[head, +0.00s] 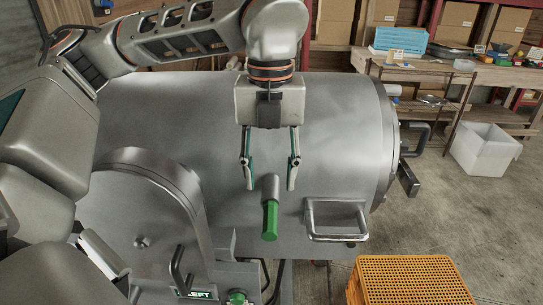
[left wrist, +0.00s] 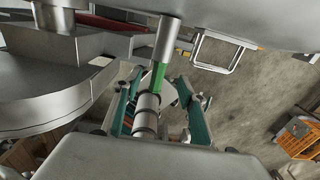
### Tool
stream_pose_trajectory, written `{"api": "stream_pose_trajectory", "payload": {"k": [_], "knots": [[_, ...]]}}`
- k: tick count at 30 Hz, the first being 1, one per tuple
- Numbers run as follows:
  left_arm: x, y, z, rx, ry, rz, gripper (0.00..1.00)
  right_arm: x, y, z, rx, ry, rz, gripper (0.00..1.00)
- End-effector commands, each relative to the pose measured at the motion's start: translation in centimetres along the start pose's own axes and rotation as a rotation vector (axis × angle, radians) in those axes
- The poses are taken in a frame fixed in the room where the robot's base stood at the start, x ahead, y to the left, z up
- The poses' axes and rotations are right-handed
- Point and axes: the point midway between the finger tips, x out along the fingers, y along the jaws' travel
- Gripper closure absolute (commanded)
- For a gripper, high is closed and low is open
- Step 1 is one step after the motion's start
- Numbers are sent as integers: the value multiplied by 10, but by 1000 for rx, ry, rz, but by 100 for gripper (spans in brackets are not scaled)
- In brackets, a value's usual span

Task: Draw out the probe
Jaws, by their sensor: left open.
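The probe (head: 270,220) shows as a green handle below a short grey sleeve (head: 268,186) on the side of the large steel drum (head: 330,120). In the left wrist view the green part (left wrist: 158,76) shows between my finger pads, below the sleeve (left wrist: 166,40). My left gripper (head: 270,175) is open, pointing down in front of the drum. Its fingertips are apart, to either side of the sleeve in the head view, with the green handle lower. I cannot tell the depth between them exactly. My right gripper is not in view.
A metal handle (head: 336,222) sticks out right of the probe. A round hatch (head: 150,165) stands at the left, above a "LEFT" label (head: 195,294). An orange crate (head: 410,262) is at lower right, a white bin (head: 485,150) farther back. Floor between them is clear.

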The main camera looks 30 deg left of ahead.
Motion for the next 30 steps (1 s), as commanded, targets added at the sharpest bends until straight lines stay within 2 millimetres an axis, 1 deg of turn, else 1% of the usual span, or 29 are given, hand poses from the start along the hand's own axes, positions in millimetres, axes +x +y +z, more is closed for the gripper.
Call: {"api": "stream_pose_trajectory", "payload": {"k": [5, 11, 15, 18, 24, 30], "knots": [[8, 0, 0, 1, 2, 2, 59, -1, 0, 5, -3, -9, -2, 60], [35, 0, 0, 1, 2, 3, 59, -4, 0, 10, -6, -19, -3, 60], [56, 0, -1, 1, 4, 2, 59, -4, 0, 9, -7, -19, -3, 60], [66, 0, 0, 2, 1, 1, 59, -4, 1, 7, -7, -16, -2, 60], [78, 0, 0, 1, 2, 1, 59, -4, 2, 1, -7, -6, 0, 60], [79, 0, 0, 1, 1, 0, 59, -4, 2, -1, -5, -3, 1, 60]]}}
